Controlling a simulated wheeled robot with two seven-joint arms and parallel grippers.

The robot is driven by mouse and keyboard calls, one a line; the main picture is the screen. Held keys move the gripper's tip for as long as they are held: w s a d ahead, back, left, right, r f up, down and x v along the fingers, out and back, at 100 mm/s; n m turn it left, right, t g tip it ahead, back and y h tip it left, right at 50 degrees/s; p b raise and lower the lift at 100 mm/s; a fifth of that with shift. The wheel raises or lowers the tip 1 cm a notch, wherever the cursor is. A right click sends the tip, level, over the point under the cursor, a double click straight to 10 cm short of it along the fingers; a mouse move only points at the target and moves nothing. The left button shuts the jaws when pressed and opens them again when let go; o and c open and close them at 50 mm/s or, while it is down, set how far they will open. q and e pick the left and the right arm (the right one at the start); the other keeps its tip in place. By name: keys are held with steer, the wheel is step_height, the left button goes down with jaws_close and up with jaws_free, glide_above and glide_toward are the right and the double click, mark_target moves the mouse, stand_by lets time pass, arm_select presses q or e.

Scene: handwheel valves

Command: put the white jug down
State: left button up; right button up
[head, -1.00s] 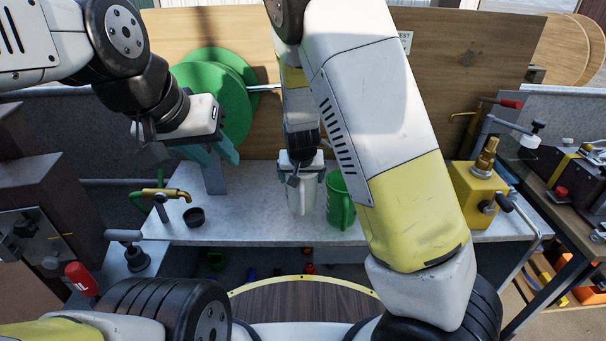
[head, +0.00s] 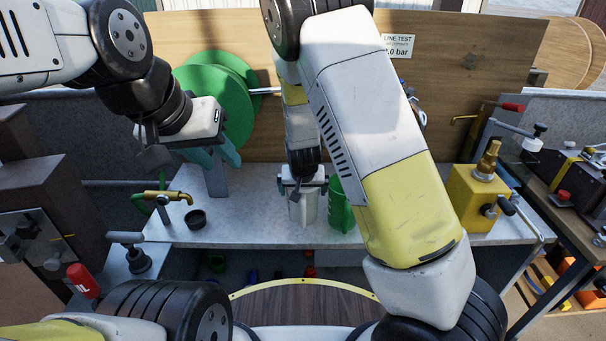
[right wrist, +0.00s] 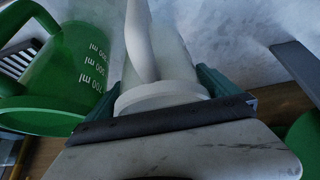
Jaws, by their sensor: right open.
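The white jug (head: 304,208) is upright at the middle of the bench, beside a green jug (head: 341,208). Its base appears to be on the bench top. My right gripper (head: 303,187) is at its upper part, with jaws open. In the right wrist view the teal fingers (right wrist: 168,92) lie on either side of the white jug (right wrist: 160,93), close to its wall; whether they touch it is unclear. My left gripper (head: 214,155) is open and empty in front of the green reel, away from the jugs. My right arm hides part of the bench.
The green jug, with volume marks in the right wrist view (right wrist: 70,70), is close by on the bench (head: 255,213). A brass tap (head: 165,196) and a small black cup (head: 195,219) are at left. A yellow valve block (head: 478,195) is at right.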

steer(key=v, duration=1.2)
steer(key=s+d+r+y, duration=0.1)
steer(key=s+d+r, duration=0.6)
steer(key=s+r, duration=0.2)
steer(key=s+d+r+y, duration=0.1)
steer(key=s+d+r, duration=0.6)
steer(key=s+r, duration=0.2)
steer(key=s, duration=0.2)
steer(key=shift+s+n, duration=0.3)
